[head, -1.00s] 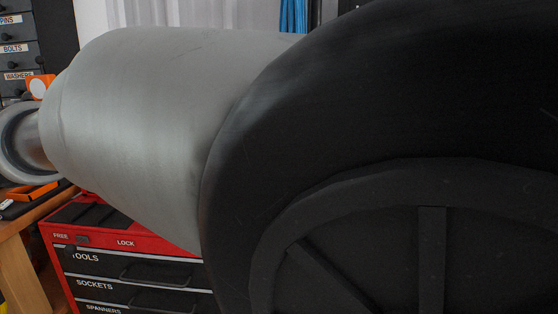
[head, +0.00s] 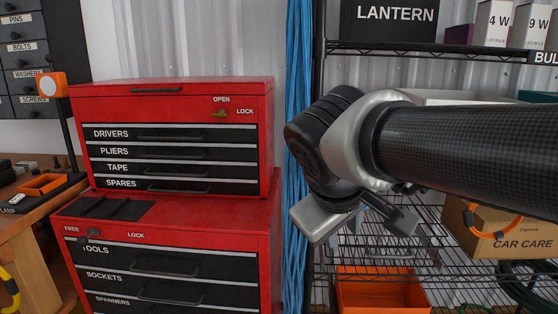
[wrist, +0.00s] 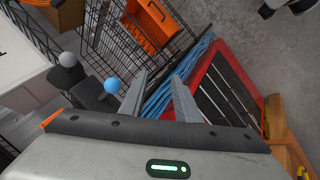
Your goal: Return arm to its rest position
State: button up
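In the head view my arm (head: 455,150) reaches in from the right edge. Its black forearm ends in a bent silver and black wrist (head: 345,145) at the centre right, in front of the wire shelf. My gripper (wrist: 160,76) shows clearly in the wrist view. Its two grey fingers stand apart with nothing between them, and it is open. Blue cables and the red tool chest show beyond the fingers. In the head view the fingers are only partly visible, below the wrist.
A red tool chest (head: 172,90) stands left of the arm. Blue cables (head: 298,70) hang between it and the wire shelf (head: 465,52). The shelf holds an orange bin (head: 380,292) and a car care box (head: 500,238). A wooden bench (head: 35,225) stands at far left.

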jog(key=s+d+f+m+g+y, duration=0.1)
jog(key=s+d+f+m, duration=0.15)
jog(key=s, duration=0.35)
jog(key=s+d+f+m+y, duration=0.1)
jog(key=s+f+m, duration=0.3)
jog(key=s, duration=0.1)
notch_tip(320, 180, up, 26)
jog(key=p, duration=2.7)
jog(key=shift+s+y, duration=0.2)
jog(key=shift+y, duration=0.1)
jog(key=shift+r, duration=0.1)
